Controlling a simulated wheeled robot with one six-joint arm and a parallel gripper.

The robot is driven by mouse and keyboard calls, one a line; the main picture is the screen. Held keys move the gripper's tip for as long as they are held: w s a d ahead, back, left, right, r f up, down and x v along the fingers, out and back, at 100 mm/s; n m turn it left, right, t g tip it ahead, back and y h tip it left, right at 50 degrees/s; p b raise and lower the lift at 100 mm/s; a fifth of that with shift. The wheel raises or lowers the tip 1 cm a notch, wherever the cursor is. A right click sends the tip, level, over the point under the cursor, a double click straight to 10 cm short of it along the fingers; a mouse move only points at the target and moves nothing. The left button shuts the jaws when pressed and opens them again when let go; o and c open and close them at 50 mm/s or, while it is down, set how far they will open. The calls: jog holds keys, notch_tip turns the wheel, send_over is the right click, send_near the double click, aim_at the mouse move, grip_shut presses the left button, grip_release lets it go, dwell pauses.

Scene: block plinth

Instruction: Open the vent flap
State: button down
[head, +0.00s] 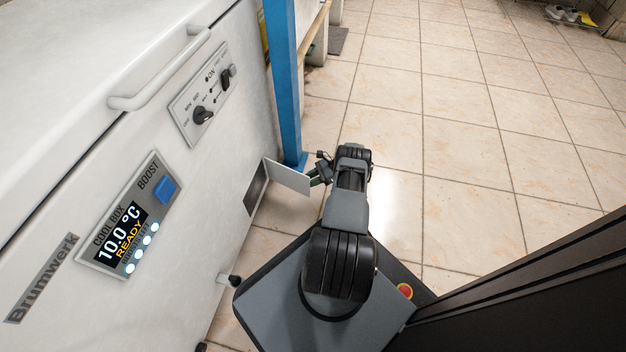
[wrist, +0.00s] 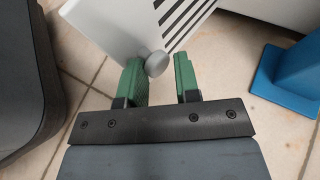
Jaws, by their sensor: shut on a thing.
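The vent flap (head: 288,176) is a pale panel low on the white chest cooler (head: 150,70). It stands swung out from the cooler's front, with a dark opening (head: 256,188) showing beside it. In the wrist view the flap (wrist: 120,22) fills the top, with dark slots (wrist: 183,14) next to it. Its round grey knob (wrist: 157,64) sits between the green fingers of my gripper (wrist: 160,68). The fingers are shut on the knob. In the head view my gripper (head: 317,178) is at the flap's outer edge, and the knob is hard to make out.
A blue post (head: 285,80) stands close behind the flap; its foot also shows in the wrist view (wrist: 287,80). The cooler carries a display panel (head: 128,222), a knob panel (head: 203,95) and a handle (head: 160,72). Tiled floor (head: 450,130) is clear to the right.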

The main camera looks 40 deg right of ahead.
jog(key=shift+w+a+r, duration=0.15)
jog(key=shift+w+a, duration=0.1)
jog(key=shift+w, duration=0.45)
jog(key=c, duration=0.9)
grip_release()
jog(key=shift+w+a, duration=0.1)
jog(key=shift+a, duration=0.05)
jog(key=shift+o, duration=0.2)
jog(key=v, duration=0.7)
jog(key=shift+s+d, duration=0.3)
jog(key=shift+s, duration=0.1)
jog(key=shift+c, duration=0.4)
